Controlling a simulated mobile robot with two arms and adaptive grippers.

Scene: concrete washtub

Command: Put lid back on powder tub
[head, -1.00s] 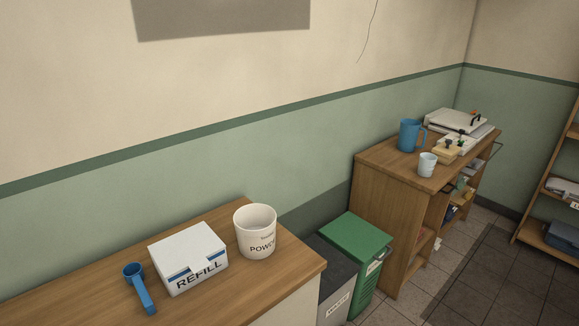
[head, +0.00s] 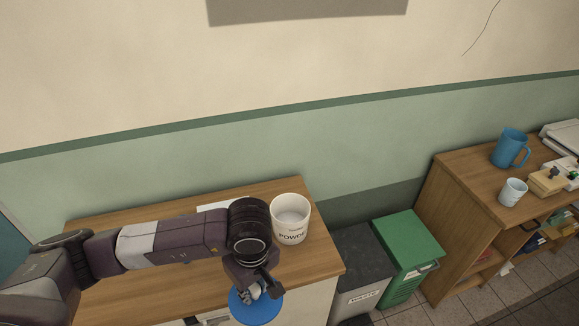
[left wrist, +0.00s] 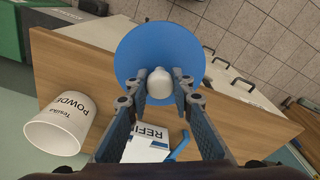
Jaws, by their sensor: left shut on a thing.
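The white powder tub (head: 290,220) stands upright and open on the wooden counter, with pale powder inside; it also shows in the left wrist view (left wrist: 60,124). My left gripper (head: 256,292) is shut on the light knob of the round blue lid (head: 258,308). In the left wrist view, the gripper (left wrist: 158,92) has its fingers on either side of the knob, with the lid (left wrist: 140,50) spread beyond them. In the head view the lid is near the counter's front edge, in front of and left of the tub, apart from it. My right gripper is not in view.
The REFILL box (left wrist: 152,142) and blue scoop (left wrist: 180,146) are on the counter (head: 130,290), mostly hidden by my arm in the head view. A grey waste bin (head: 362,262) and green bin (head: 405,245) stand right of it. A shelf unit holds a blue jug (head: 510,148) and cup (head: 513,191).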

